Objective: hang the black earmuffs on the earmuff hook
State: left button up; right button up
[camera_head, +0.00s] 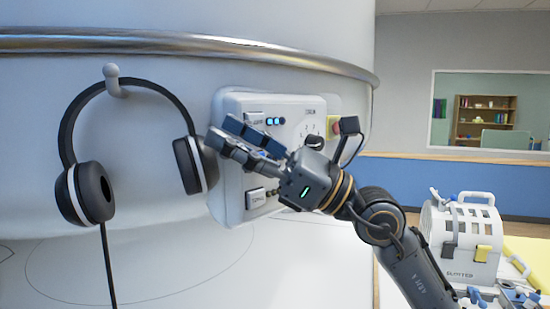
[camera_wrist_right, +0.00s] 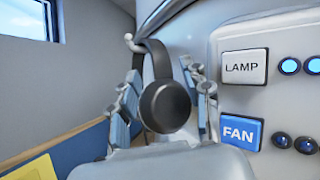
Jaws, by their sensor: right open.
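The black earmuffs (camera_head: 185,100) hang by their headband over the white earmuff hook (camera_head: 112,80) on the pale curved wall of the magnet. Their two cups hang down on either side, and a black cord runs down from the left cup. My right gripper (camera_head: 232,140) is open beside the right cup, with its fingertips close to it. In the right wrist view the earmuffs (camera_wrist_right: 165,105) show between the two open fingers, and the hook (camera_wrist_right: 132,43) shows behind. I cannot tell whether a finger touches the cup. My left gripper is not in view.
A control panel (camera_head: 228,110) with LAMP and FAN buttons is on the wall right behind my right gripper. A metal rail (camera_head: 180,45) runs above. A white slotted container (camera_head: 470,240) stands on a table at the right. A wall with a window is behind.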

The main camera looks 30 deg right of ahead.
jog(key=v, duration=0.7)
